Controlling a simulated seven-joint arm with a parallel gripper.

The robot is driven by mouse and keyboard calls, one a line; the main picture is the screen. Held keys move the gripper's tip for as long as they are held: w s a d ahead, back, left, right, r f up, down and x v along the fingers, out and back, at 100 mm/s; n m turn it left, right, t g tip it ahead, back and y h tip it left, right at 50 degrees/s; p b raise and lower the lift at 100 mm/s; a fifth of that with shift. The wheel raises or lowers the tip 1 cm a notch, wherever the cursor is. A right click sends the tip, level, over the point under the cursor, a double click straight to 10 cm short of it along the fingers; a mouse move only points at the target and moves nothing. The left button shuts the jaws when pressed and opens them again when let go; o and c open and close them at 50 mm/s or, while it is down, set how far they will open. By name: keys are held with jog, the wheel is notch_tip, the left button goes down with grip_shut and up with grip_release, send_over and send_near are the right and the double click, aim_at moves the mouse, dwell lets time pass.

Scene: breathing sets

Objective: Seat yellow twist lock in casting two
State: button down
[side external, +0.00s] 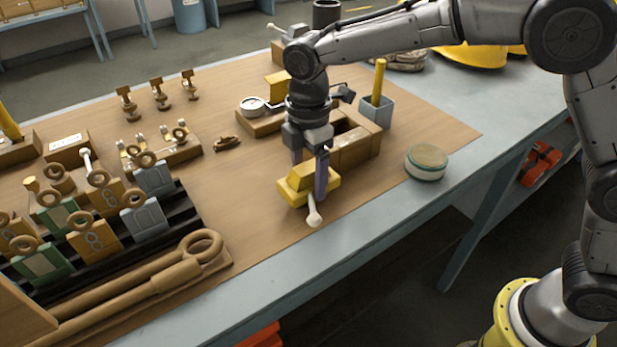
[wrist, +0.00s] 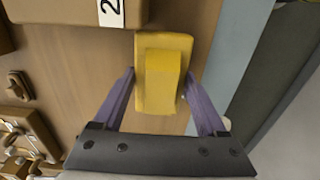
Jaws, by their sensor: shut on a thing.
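The yellow twist lock (side external: 306,186) is a stepped yellow block with a white ball-ended lever (side external: 314,214) sticking out toward the table's front edge. My gripper (side external: 310,178) points down and is shut on it, with a purple finger on either side. A brown block with a white "2" label (wrist: 111,12) shows at the top left of the wrist view. I cannot tell the exact gap between lock and table.
Brown blocks with a dark opening (side external: 358,150) stand just behind my gripper. A rack of coloured tags (side external: 100,225) fills the left.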

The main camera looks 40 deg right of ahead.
notch_tip(320, 180, up, 8)
jog(key=shift+r, duration=0.85)
jog(key=shift+w+d+r+n, duration=0.2)
jog(key=shift+r+n, duration=0.1)
jog(key=shift+r, duration=0.25)
jog(key=shift+w+d+r+n, duration=0.1)
jog(key=shift+d+r+n, duration=0.15)
jog(key=shift+r, duration=0.25)
jog(key=w+d+r, duration=0.1)
jog(key=w+d, duration=0.2)
jog(key=d, duration=0.3)
jog(key=w+d+r+m, duration=0.1)
jog(key=w+d, duration=0.3)
jog(key=d, duration=0.2)
jog(key=shift+w+r, duration=0.15)
jog(key=shift+w, duration=0.05)
jog(key=shift+f, duration=2.9)
jog(key=shift+f, duration=2.1)
